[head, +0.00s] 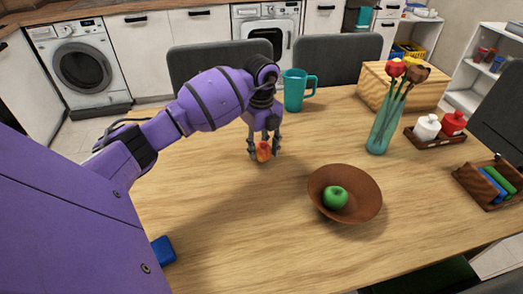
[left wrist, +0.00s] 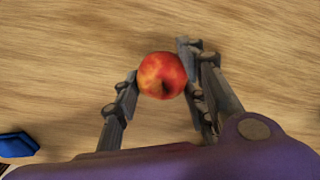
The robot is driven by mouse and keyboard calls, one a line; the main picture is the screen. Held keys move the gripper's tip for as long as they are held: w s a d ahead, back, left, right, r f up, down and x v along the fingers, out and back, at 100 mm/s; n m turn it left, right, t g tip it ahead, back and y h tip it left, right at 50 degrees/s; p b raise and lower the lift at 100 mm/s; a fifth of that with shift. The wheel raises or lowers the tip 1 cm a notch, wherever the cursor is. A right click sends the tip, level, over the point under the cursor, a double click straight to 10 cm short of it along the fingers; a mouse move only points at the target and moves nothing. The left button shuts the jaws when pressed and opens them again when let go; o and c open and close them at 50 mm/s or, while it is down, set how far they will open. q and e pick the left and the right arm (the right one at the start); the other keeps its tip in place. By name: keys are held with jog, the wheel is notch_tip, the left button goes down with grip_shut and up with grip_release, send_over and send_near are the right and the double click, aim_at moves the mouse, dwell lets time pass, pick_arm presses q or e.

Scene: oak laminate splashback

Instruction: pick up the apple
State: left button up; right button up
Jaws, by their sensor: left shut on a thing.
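A red-orange apple (head: 264,152) is between the fingers of my left gripper (head: 264,153), over the wooden table (head: 215,215). In the left wrist view the apple (left wrist: 162,75) sits between the two fingers of the gripper (left wrist: 160,85), which is shut on it. I cannot tell whether the apple touches the table. A second, green apple (head: 335,196) lies in a brown bowl (head: 320,183) to the right of the gripper. My right gripper is not in view.
A teal mug (head: 294,92) stands behind the gripper. A teal vase (head: 382,134) with flowers, a wooden box (head: 425,92) and a condiment tray (head: 428,142) stand to the right. A blue object (head: 163,250) lies near left.

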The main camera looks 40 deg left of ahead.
pick_arm(q)
jog(key=s+d+r, duration=0.8)
jog(key=s+r, duration=0.4)
jog(key=w+d+f+p, duration=0.1)
jog(key=w+d+p, duration=0.1)
jog(key=w+d, duration=0.5)
jog(key=w+d+f+p, duration=0.1)
jog(key=w+d+p, duration=0.1)
jog(key=w+d, duration=0.5)
jog(key=shift+w+d+f+p, duration=0.15)
jog(key=shift+w+d+p, duration=0.2)
jog(key=shift+d, duration=3)
jog(key=shift+f, duration=0.1)
jog(key=shift+f+b, duration=0.55)
jog(key=shift+f, duration=2.05)
